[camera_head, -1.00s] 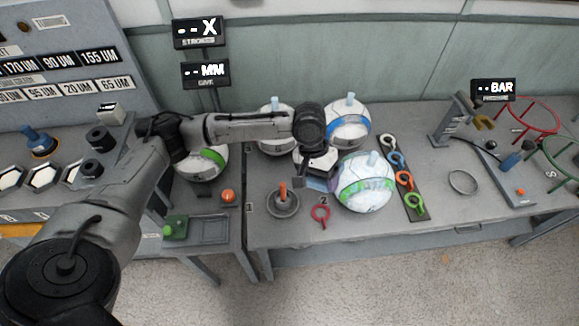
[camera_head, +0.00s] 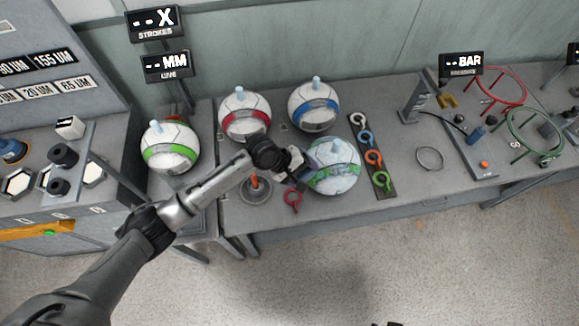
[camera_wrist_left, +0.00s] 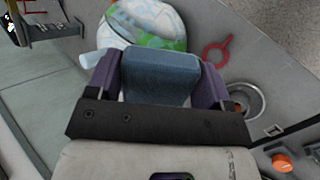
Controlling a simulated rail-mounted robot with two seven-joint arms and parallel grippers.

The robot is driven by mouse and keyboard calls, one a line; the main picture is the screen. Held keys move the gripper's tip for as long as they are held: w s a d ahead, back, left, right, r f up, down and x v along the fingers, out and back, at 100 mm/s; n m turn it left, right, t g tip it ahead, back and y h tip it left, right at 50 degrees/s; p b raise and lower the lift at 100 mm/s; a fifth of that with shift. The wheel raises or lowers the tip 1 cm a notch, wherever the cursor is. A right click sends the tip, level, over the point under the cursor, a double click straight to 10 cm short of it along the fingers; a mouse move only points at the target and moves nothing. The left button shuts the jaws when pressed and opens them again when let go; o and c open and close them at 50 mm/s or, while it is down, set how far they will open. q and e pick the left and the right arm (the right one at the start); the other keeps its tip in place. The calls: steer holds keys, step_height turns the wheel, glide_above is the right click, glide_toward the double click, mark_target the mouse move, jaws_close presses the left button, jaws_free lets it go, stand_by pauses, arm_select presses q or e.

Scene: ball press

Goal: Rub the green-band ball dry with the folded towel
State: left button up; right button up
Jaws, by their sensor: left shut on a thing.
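A ball with green band segments and pale-blue patches (camera_head: 334,168) stands on the bench, right of my left gripper (camera_head: 296,174). Another white ball with a plain green band (camera_head: 171,151) stands farther left. My left gripper (camera_wrist_left: 157,75) is shut on the folded blue towel (camera_wrist_left: 160,78), which spans between its purple fingers in the wrist view. The patched ball (camera_wrist_left: 147,22) lies just beyond the towel there. I cannot tell whether they touch. In the head view, the towel is mostly hidden by the gripper.
A red-band ball (camera_head: 245,117) and a blue-band ball (camera_head: 313,107) stand behind. A red ring tool (camera_head: 292,199) and a round dish with an orange peg (camera_head: 256,190) are near the front edge. A strip of coloured hooks (camera_head: 373,157) stands right of the patched ball.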

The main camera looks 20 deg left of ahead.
mark_target(320, 166)
arm_select(q)
steer(key=w+n, duration=0.1)
steer(key=w+f+n+t, duration=0.1)
steer(key=w+a+n+t, duration=0.1)
steer(key=shift+w+f+y+p, duration=0.25)
steer(key=shift+w+y+p, duration=0.05)
steer(key=shift+w, duration=0.05)
steer(key=shift+w+a+f, duration=0.1)
steer(key=shift+w+f, duration=0.05)
steer(key=shift+w, duration=0.05)
steer(key=shift+w+f+n+t+b, duration=0.3)
steer(key=shift+f+b, duration=0.15)
steer(key=shift+b, duration=0.2)
steer(key=shift+b+x, duration=2.4)
steer(key=shift+b, duration=0.65)
arm_select(e)
steer(key=shift+w+f, duration=0.2)
steer(key=shift+f, duration=2.75)
arm_select(q)
steer(key=shift+r, duration=0.1)
steer(key=shift+d, duration=0.2)
arm_select(e)
steer(key=shift+d+f, duration=0.1)
steer(key=shift+d, duration=0.05)
arm_select(q)
steer(key=shift+w+d+f+b, duration=0.25)
steer(key=shift+f+b, duration=0.1)
steer(key=shift+f, duration=0.1)
arm_select(e)
steer(key=shift+f, duration=0.25)
